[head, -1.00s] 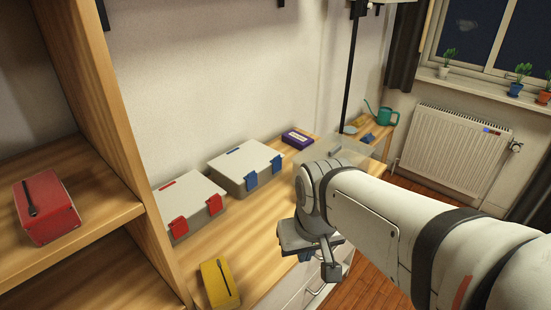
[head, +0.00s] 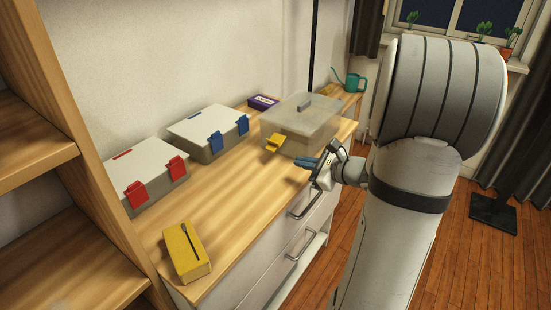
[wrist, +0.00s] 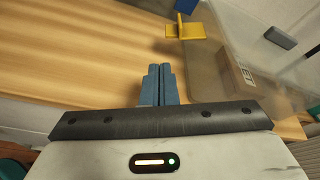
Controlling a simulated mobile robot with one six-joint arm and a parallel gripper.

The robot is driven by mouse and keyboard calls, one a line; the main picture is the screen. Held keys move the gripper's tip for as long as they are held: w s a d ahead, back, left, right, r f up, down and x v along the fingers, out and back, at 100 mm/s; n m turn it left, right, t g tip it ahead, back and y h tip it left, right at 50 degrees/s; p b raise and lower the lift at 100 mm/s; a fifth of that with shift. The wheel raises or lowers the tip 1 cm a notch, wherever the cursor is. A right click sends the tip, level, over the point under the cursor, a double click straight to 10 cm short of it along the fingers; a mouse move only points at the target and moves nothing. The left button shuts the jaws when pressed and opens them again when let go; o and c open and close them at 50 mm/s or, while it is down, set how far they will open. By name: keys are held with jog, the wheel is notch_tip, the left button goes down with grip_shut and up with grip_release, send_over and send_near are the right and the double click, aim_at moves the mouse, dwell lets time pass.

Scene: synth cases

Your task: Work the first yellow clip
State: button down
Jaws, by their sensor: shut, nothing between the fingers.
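A translucent case (head: 315,122) with a grey handle stands at the right end of the wooden worktop. A yellow clip (head: 274,142) is on its front, near the left corner. In the wrist view this clip (wrist: 186,28) seems to stick out from the case wall, with one part upright. No second yellow clip shows. My gripper (head: 308,162) is in front of the case, to the right of the clip and apart from it. In the wrist view its blue fingers (wrist: 160,72) are together and empty, below and left of the clip.
A case with blue clips (head: 208,133) and a case with red clips (head: 145,175) stand to the left. A yellow box (head: 187,252) lies at the front left, a purple box (head: 263,102) at the back. Drawer handles (head: 305,203) jut out below the edge.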

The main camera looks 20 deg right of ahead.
aim_at(274, 141)
jog(key=shift+w+d+m, duration=0.1)
jog(key=shift+d+m, duration=0.2)
jog(key=shift+d, duration=0.2)
jog(key=x, duration=1)
jog(key=shift+d, duration=0.1)
jog(key=shift+r, duration=0.1)
jog(key=shift+r, duration=0.1)
